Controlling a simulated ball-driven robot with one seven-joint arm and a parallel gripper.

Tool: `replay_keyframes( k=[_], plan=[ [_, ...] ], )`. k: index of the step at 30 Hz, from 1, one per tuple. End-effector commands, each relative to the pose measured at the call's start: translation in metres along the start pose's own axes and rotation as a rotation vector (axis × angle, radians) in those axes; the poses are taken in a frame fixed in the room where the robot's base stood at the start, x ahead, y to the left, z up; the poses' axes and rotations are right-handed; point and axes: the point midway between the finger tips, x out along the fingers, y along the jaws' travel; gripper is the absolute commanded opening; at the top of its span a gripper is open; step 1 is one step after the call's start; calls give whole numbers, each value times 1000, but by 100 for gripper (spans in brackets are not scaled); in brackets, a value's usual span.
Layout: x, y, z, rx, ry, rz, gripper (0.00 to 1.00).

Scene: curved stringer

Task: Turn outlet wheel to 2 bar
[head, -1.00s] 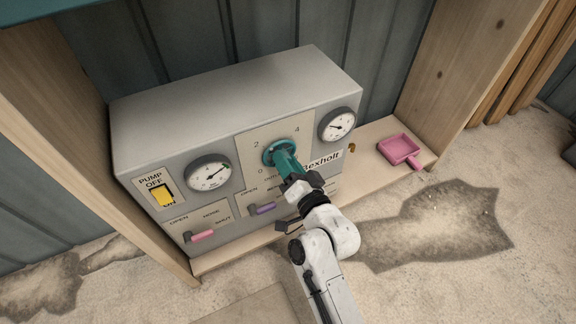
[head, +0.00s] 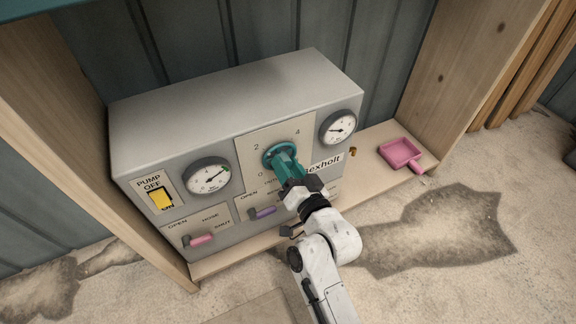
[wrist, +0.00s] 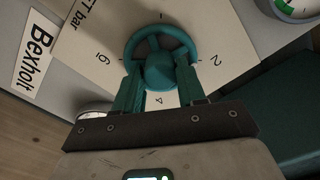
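The teal outlet wheel (head: 279,153) sits on a pale dial plate (head: 252,139) with numbers including 0, 2 and 4, on the front of the grey panel box. In the wrist view the wheel (wrist: 160,18) shows its rim, spokes and round hub. My gripper (head: 287,163) reaches it from the lower right. In the wrist view its two teal fingers (wrist: 158,78) are apart, one on each side of the hub and overlapping the lower rim. I cannot tell whether they press on the wheel. The wheel's pointer setting is not readable.
A left gauge (head: 208,177) has its needle toward the upper right; a right gauge (head: 338,128) has its needle toward the left. A yellow pump switch (head: 161,199), a pink lever (head: 201,240) and a purple lever (head: 263,212) are nearby. A pink scoop (head: 401,153) lies on the shelf at right.

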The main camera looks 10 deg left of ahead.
Motion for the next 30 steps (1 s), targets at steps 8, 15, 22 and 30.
replay_keyframes(
  k=[8, 15, 22, 30],
  plan=[
    [0, 0, 0, 1, 1, -1, 63],
    [-2, 0, -1, 1, 3, -1, 63],
    [-30, 0, 0, 3, 3, 1, 63],
    [-80, 0, 0, 3, 2, 1, 63]
  ],
)
